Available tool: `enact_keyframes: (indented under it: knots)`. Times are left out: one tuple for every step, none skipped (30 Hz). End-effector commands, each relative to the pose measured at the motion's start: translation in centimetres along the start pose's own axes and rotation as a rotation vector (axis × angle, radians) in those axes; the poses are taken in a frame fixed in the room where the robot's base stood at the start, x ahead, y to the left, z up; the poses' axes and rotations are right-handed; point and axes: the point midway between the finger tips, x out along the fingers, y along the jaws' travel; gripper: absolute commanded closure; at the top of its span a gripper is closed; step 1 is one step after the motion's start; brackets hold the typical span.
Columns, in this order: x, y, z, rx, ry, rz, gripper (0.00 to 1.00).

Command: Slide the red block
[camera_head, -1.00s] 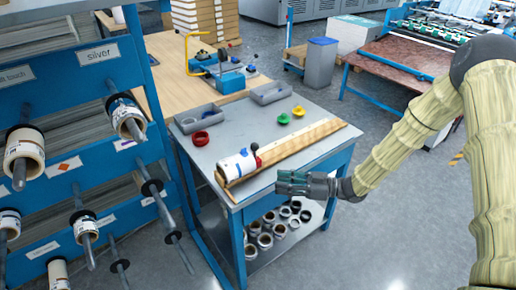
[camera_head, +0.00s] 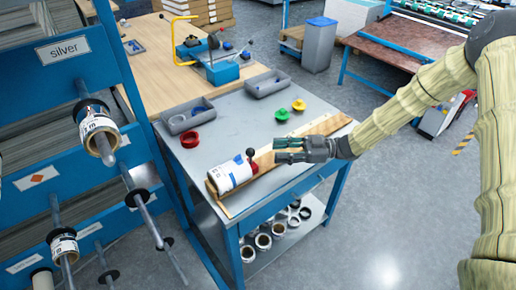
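The red block (camera_head: 254,166) is a small piece with a black knob. It sits against the right end of a white roll (camera_head: 230,175) on the wooden rail (camera_head: 318,129) at the table's front. Only a little of its red side shows. My gripper (camera_head: 276,150) is right of the red block, in front of the rail in the picture, fingers pointing left. The fingers are apart with nothing between them. It hides part of the rail. I cannot tell its height above the rail.
A blue rack (camera_head: 70,90) with rolls on rods stands at left. Rolls lie on the lower shelf.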

Motion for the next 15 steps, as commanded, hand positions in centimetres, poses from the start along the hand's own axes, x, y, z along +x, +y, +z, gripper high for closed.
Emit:
enact_keyframes:
  knots:
    - [0.9,0.0,-0.1,0.002,0.002,-0.002,0.64]
    - [1.5,0.0,-0.2,0.002,0.001,-0.002,0.64]
    - [2.1,0.0,-0.2,0.001,0.001,-0.001,0.64]
    - [2.6,0.0,-0.2,0.001,0.001,-0.001,0.64]
    - [3.0,0.0,-0.2,0.001,0.001,-0.001,0.64]
    - [3.6,0.0,-0.1,0.001,0.001,0.0,0.64]
    - [4.1,0.0,-0.1,0.001,0.001,0.0,0.64]
    - [4.5,-0.1,-0.1,0.001,0.001,0.0,0.64]
    - [5.0,0.0,-0.2,0.001,0.001,0.001,0.64]
    - [5.4,0.0,-0.1,0.001,0.0,0.001,0.64]
    - [5.7,0.0,-0.1,0.001,0.0,0.001,0.64]
    - [6.1,0.0,-0.1,0.002,0.0,0.002,0.64]
    - [6.4,0.0,-0.1,0.002,0.0,0.002,0.64]
    - [6.7,0.0,-0.1,0.002,0.0,0.002,0.64]
    - [6.9,0.0,0.0,0.002,0.0,0.002,0.64]
